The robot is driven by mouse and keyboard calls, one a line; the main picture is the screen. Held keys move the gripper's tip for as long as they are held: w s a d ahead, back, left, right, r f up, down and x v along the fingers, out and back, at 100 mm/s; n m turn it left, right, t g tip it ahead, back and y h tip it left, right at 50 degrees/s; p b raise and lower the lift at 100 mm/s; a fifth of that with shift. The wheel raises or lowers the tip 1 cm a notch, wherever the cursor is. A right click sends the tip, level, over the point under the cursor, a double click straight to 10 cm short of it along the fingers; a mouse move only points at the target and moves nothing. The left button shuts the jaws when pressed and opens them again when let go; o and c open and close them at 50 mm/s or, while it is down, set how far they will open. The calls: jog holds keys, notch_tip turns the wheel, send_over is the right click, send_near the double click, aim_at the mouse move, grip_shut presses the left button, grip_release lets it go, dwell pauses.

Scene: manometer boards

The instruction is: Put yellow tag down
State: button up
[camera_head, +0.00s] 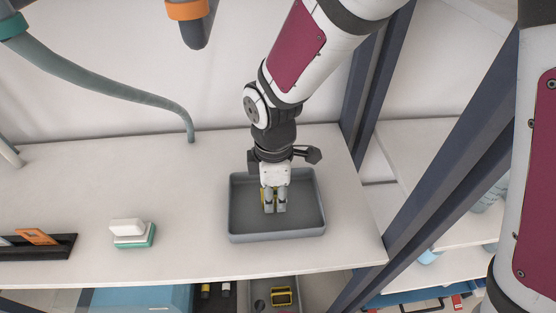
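My gripper (275,208) points down into the grey tray (234,222) on the white worktop. Its two fingers are close together with a narrow gap. A thin sliver of the yellow tag (263,197) shows beside the left finger, and the fingers appear shut on it. Most of the tag is hidden behind the fingers. I cannot tell whether it touches the tray floor.
An orange tag (37,236) sits in a black rack (62,246) at the far left. A white and green block (133,233) lies left of the tray. A dark post (372,90) stands to the right. Open worktop (185,200) lies left of the tray.

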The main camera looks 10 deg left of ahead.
notch_tip(320, 180, up, 12)
jog(key=shift+f+b, duration=0.25)
jog(key=shift+b, duration=0.05)
dwell(0.4)
